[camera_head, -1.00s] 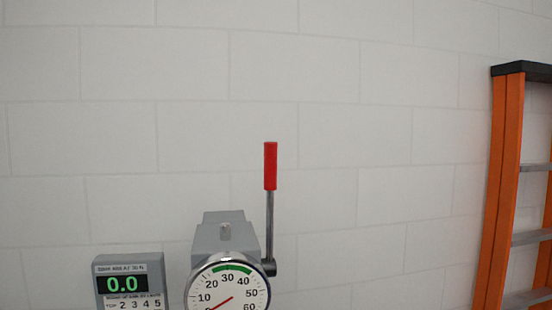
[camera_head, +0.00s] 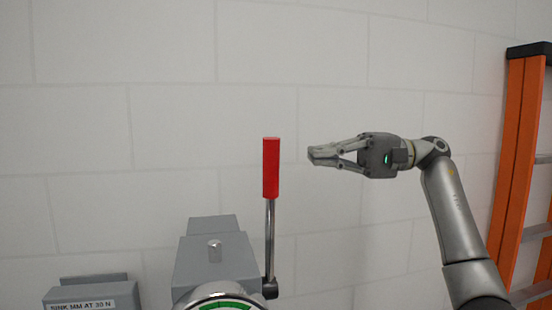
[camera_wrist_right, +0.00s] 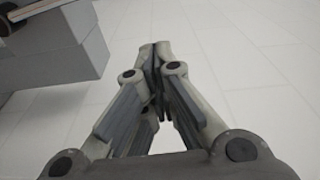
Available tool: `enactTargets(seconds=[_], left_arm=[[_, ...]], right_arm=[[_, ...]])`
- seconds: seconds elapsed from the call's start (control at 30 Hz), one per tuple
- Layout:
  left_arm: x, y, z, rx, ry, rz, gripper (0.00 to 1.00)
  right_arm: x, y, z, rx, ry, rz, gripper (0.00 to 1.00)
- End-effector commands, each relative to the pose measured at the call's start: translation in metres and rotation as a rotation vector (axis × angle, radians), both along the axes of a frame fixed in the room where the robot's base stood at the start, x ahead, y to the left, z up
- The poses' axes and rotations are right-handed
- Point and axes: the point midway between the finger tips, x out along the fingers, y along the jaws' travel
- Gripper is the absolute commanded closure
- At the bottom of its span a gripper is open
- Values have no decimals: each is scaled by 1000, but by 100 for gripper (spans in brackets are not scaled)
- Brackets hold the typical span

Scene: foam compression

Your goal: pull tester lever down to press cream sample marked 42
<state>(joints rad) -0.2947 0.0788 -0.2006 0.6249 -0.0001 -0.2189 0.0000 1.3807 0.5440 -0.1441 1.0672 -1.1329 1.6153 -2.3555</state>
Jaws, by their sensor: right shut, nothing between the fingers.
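The tester lever stands upright, with a red grip (camera_head: 271,168) on a metal rod (camera_head: 270,232) at the right side of the grey tester head (camera_head: 215,262). My right gripper (camera_head: 311,154) is to the right of the red grip, pointing left at it. It is shut and empty, with a gap between its fingertips and the grip. Its closed fingers (camera_wrist_right: 157,55) also show in the right wrist view. The tester's dial (camera_head: 222,303) shows only its top edge with a green band. The cream sample marked 42 is not in view. My left gripper is not in view.
A grey display box (camera_head: 92,298) with a label sits to the left of the tester. An orange ladder (camera_head: 522,150) stands at the right, behind my right arm. A pale block wall (camera_head: 170,120) fills the background. The space around the red grip is clear.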

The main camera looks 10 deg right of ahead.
Motion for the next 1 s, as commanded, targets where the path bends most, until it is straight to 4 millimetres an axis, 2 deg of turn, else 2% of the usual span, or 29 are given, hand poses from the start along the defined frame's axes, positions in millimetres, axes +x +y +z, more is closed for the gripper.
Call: enactTargets(seconds=[0.17, 0.37, 0.57, 0.87, 1.0], left_arm=[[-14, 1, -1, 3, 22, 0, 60], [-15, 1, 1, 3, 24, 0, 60], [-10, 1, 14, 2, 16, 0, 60], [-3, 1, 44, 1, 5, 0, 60], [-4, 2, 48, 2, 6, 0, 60]], right_arm=[[0, 0, 0, 1, 1, 0, 100], [1, 6, 0, 2, 3, 1, 100], [5, 37, 3, 3, 4, 4, 100], [14, 103, 6, 5, 4, 5, 100], [-2, 96, 2, 4, 2, 0, 100]])
